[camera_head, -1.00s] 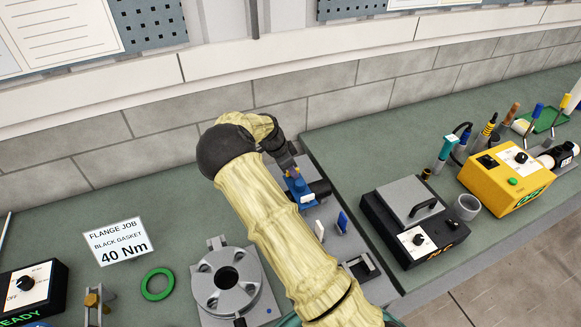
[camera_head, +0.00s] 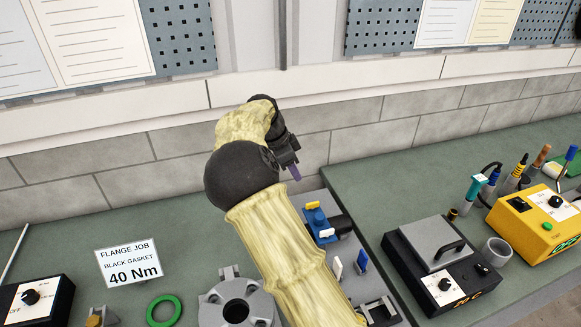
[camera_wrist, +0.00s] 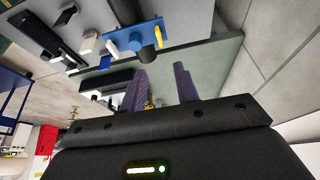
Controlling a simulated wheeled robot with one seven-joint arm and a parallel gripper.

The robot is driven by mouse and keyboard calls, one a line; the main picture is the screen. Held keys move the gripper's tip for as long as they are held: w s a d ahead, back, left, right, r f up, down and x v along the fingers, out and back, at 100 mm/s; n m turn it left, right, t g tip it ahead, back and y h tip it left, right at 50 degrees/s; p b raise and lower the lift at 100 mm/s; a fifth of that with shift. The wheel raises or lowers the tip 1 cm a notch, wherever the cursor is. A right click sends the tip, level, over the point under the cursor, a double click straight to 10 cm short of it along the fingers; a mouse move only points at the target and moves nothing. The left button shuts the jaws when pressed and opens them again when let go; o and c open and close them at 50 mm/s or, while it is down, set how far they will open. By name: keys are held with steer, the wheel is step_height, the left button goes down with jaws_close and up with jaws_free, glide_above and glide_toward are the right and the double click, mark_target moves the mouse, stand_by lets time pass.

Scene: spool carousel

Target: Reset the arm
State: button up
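My gripper (camera_head: 293,170) is raised above the bench near the back wall, at the end of my bent arm in the head view. In the wrist view its two dark purple fingers (camera_wrist: 160,72) stand apart with nothing held between them. A blue device with yellow and white tabs (camera_head: 320,226) sits on the grey plate just below and right of my gripper, apart from it. It also shows in the wrist view (camera_wrist: 132,38). My forearm hides part of the bench in the head view.
A flange (camera_head: 237,307), a green ring (camera_head: 163,311) and a 40 Nm sign (camera_head: 128,262) are left of my arm. A black box with a grey lid (camera_head: 440,262) and a yellow box (camera_head: 540,222) stand right. The wall (camera_head: 60,190) is close behind.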

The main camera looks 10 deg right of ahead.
steer(key=shift+v, duration=0.95)
steer(key=s+d+f+n+y, duration=0.3)
steer(key=s+d+n, duration=0.2)
steer(key=s+d, duration=0.35)
steer(key=s+a+f+n+t+y, duration=0.1)
steer(key=s+f+n, duration=0.1)
steer(key=s+n, duration=0.9)
steer(key=s, duration=0.9)
steer(key=shift+s+f+t, duration=0.3)
steer(key=shift+t, duration=0.1)
steer(key=shift+a, duration=0.1)
